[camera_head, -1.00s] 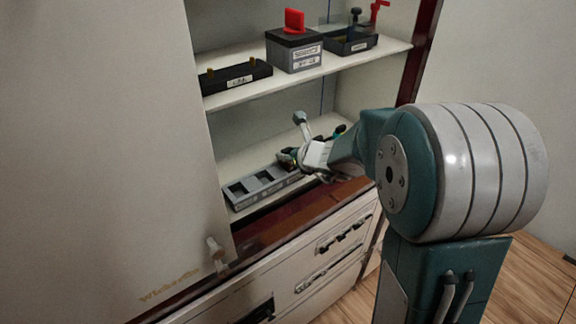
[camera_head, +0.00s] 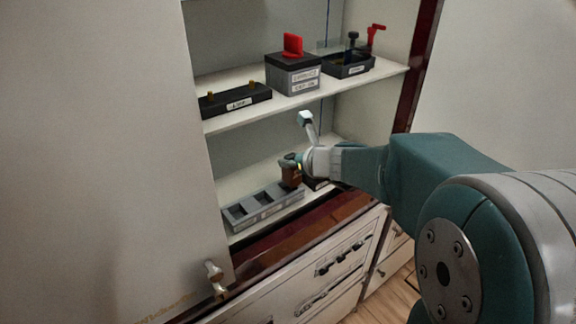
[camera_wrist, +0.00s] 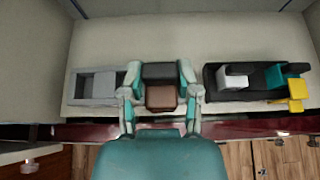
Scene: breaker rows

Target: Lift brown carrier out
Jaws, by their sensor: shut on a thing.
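The brown carrier (camera_head: 291,176) is a small block with a dark top, at the right end of the grey slotted tray (camera_head: 238,226) on the lower shelf. My gripper (camera_head: 299,162) is shut on it from the right in the head view. The carrier appears upright, its lower end just above the tray's right slot; whether it is fully clear is hard to tell. In the wrist view, the brown carrier (camera_wrist: 161,97) sits between both fingers of my gripper (camera_wrist: 160,82). The grey tray (camera_wrist: 93,100) extends to the left there, with its left slots empty.
A black unit (camera_wrist: 232,96) with a white block, teal part and yellow lever (camera_wrist: 296,90) stands close right of my gripper. The upper shelf (camera_head: 228,120) above carries a black bar (camera_head: 235,98), a red-handled box (camera_head: 292,75) and a black tray (camera_head: 346,68).

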